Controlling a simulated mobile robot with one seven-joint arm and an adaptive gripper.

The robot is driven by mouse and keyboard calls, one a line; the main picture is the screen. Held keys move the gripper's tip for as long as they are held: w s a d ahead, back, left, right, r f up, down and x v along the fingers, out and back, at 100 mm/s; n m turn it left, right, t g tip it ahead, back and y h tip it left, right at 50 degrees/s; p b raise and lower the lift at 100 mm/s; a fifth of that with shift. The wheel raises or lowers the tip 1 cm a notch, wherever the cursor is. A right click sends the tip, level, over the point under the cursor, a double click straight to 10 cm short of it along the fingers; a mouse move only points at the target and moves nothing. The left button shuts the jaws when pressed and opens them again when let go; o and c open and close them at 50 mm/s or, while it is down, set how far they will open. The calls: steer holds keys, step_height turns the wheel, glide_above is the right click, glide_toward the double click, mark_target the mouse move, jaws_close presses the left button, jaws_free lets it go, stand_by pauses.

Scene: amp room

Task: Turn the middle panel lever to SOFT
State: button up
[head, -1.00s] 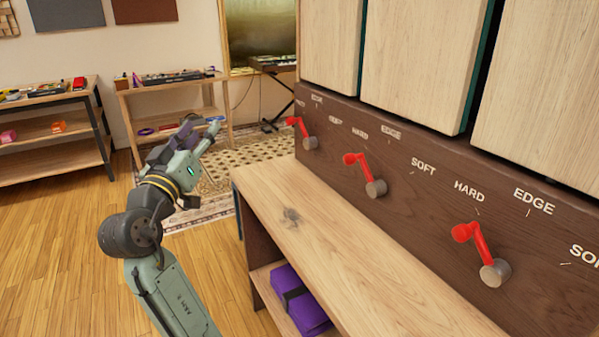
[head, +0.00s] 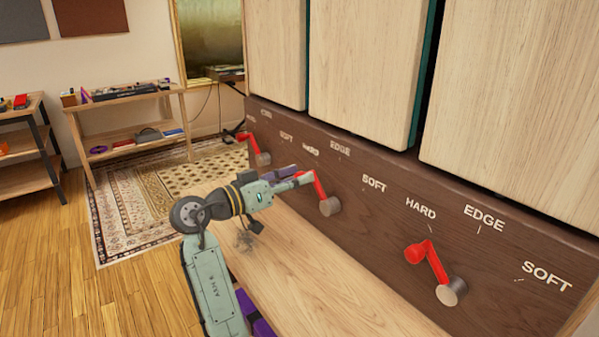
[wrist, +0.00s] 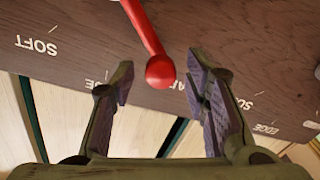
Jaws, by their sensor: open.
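The middle lever (head: 319,186) is a red arm on a round metal hub (head: 331,206) on the dark wood panel. It points up and left, toward the HARD mark. Its SOFT label (head: 373,184) is right of the hub; SOFT also shows upside down at the left of the wrist view (wrist: 36,46). My gripper (head: 303,178) is at this lever and partly covers its upper end in the head view. In the wrist view, my open gripper (wrist: 160,67) has the lever's red round knob (wrist: 160,72) between its fingertips, with a gap on both sides.
A nearer red lever (head: 427,258) and a farther one (head: 252,146) sit on the same panel (head: 490,285). A wooden ledge (head: 330,285) runs below it. Pale cabinet fronts (head: 370,65) stand above. Open floor (head: 110,290) lies left.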

steer(key=shift+w+d, duration=0.4)
steer(key=shift+d, duration=0.15)
steer(key=shift+c, duration=0.4)
jaws_close()
